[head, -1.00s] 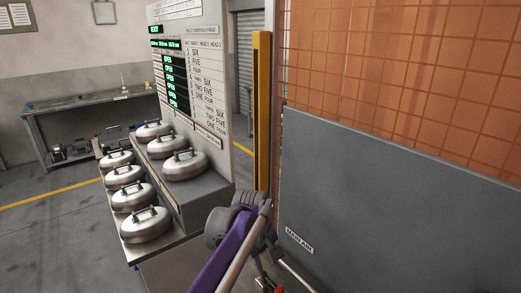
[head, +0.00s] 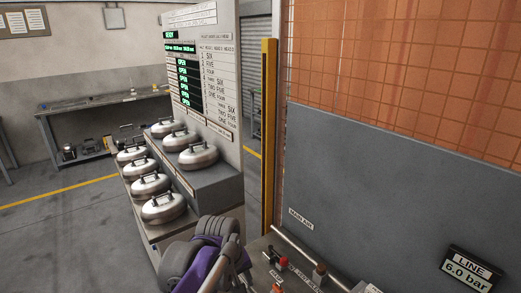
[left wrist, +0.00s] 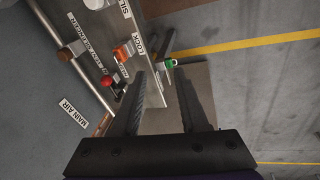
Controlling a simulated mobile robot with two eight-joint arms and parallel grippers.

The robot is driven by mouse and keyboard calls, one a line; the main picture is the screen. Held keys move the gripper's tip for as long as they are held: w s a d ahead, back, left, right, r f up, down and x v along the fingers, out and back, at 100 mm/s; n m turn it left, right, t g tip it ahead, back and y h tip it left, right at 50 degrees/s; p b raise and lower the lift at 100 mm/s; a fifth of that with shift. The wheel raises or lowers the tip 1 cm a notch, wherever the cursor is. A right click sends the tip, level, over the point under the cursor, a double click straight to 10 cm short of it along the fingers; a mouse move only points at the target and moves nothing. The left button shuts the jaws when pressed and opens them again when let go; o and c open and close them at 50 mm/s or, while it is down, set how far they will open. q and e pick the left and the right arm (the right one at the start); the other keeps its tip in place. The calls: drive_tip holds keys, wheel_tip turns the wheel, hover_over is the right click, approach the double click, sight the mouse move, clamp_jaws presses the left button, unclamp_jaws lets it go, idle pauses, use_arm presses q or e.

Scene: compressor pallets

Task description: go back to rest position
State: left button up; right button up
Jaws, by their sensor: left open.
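My left arm (head: 205,265), purple with grey joints, shows at the bottom of the head view, in front of the control panel (head: 255,252). My left gripper (left wrist: 162,80) is open in the left wrist view, its two dark fingers apart with nothing held between them. The fingers are beside the panel edge, near a red knob (left wrist: 107,83) and an orange knob (left wrist: 122,53). I cannot tell whether they touch the panel. My right gripper is in neither view.
A green-tipped part (left wrist: 170,63) shows beyond the fingers. A pressure display (head: 470,272) reads LINE 6.0 bar. Several silver domed units (head: 163,207) stand on a stepped stand by a status board (head: 207,75). A yellow post (head: 269,130) stands beside it. Floor at left is open.

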use_arm(q)
drive_tip(key=s+a+f+m+t, duration=0.1)
drive_tip(key=s+a+f, duration=0.1)
drive_tip(key=s+a, duration=0.2)
drive_tip(key=s+a+f+m+t+y+p, duration=0.1)
drive_tip(key=s+a+f+m, duration=0.1)
drive_tip(key=s, duration=0.8)
drive_tip(key=s+a+f+m+t, duration=0.1)
drive_tip(key=s+a+f+m, duration=0.1)
drive_tip(key=s+a, duration=0.4)
drive_tip(key=shift+s+a+f+p, duration=0.35)
drive_tip(key=shift+s+f, duration=0.3)
drive_tip(key=shift+f, duration=0.05)
drive_tip(key=shift+d, duration=0.1)
